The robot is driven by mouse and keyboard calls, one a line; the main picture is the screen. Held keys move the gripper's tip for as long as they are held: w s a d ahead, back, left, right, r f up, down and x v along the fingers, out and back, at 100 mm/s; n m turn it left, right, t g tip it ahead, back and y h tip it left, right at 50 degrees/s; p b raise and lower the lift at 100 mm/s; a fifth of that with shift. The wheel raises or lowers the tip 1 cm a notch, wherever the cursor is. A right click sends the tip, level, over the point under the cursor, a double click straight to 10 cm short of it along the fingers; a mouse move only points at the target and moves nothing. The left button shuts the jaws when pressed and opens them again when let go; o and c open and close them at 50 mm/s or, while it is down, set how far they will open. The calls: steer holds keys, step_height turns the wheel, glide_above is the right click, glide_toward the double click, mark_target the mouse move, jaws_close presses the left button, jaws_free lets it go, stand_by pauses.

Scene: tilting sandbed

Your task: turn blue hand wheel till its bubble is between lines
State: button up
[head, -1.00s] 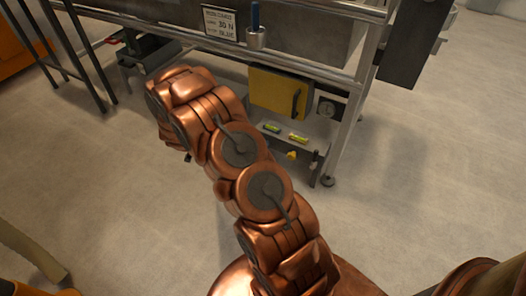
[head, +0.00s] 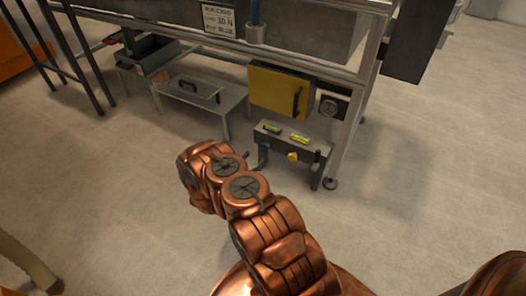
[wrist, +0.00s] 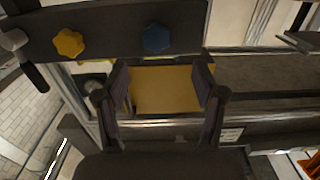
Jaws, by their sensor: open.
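The blue hand wheel (wrist: 157,39) sits on a dark panel at the top of the wrist view, right of a yellow hand wheel (wrist: 69,43). In the head view my arm's end is by the low stand (head: 308,155), whose yellow wheel shows on its front; I cannot clearly make out the blue wheel there. Two bubble vials, left (head: 272,128) and right (head: 300,138), lie on the stand's top; their bubbles are too small to read. My gripper (wrist: 160,80) is open and empty, its fingers apart, and the blue wheel appears beyond the fingertips.
A yellow box (head: 280,90) with a dark handle hangs under the sandbed frame, with a gauge (head: 329,107) beside it. A small grey table (head: 200,92) and an open drawer (head: 150,56) are to the left. The floor in front is clear.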

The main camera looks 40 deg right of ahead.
mark_target(264, 147)
steer(key=x, duration=0.2)
steer(key=b+x, duration=0.1)
steer(key=x, duration=0.1)
steer(key=b+x, duration=0.1)
steer(key=x, duration=0.1)
steer(key=shift+s+d+f, duration=0.1)
steer(key=shift+s+d, duration=0.1)
steer(key=shift+d, duration=0.15)
steer(key=shift+w+d, duration=0.25)
steer(key=shift+d, duration=0.35)
steer(key=c, duration=1.1)
